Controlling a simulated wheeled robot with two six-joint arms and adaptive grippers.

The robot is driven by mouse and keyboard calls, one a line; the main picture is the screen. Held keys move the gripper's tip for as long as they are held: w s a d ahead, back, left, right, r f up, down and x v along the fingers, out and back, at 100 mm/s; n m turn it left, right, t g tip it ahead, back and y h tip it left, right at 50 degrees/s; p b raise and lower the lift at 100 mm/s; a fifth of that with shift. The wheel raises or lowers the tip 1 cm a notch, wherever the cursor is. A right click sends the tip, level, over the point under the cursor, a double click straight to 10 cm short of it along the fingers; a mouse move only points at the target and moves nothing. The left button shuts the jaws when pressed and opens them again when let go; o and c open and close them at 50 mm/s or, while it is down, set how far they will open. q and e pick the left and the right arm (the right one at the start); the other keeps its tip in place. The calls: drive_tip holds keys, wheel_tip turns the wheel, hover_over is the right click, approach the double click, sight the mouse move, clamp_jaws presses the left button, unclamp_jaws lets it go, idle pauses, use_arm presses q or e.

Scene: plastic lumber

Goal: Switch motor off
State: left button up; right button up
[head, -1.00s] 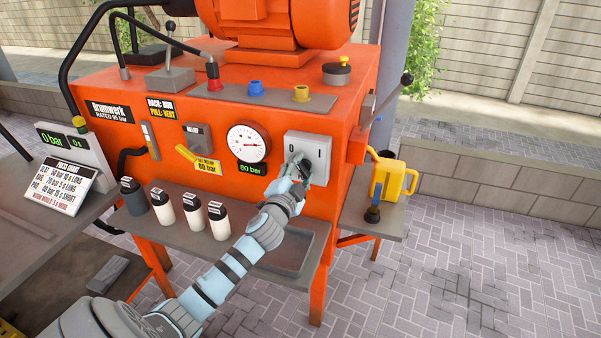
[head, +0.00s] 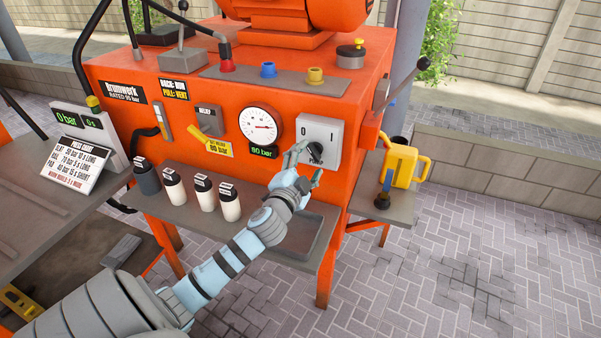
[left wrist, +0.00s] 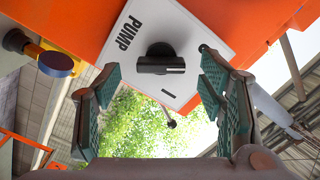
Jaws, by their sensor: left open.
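The pump switch is a black rotary knob on a light grey plate (head: 331,132) marked 0 and I, on the orange machine's front. In the left wrist view the knob (left wrist: 160,62) lies between the open fingers, with clear gaps on both sides. Its white mark points right, away from the I stroke and toward the right finger; the 0 is not visible there. The plate reads PUMP. My left gripper (head: 307,164) is open and empty just in front of the plate's lower left, apart from the knob. My right gripper is out of view.
A gauge (head: 258,126) with an 80 bar display sits left of the switch. Several bottles (head: 201,194) stand on the shelf below. A yellow can (head: 402,166) stands on a side shelf at right. A lever (head: 404,83) sticks out above it.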

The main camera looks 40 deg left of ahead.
use_arm(q)
drive_tip(key=v, duration=0.8)
drive_tip(key=shift+s, duration=0.2)
drive_tip(key=shift+d, duration=0.1)
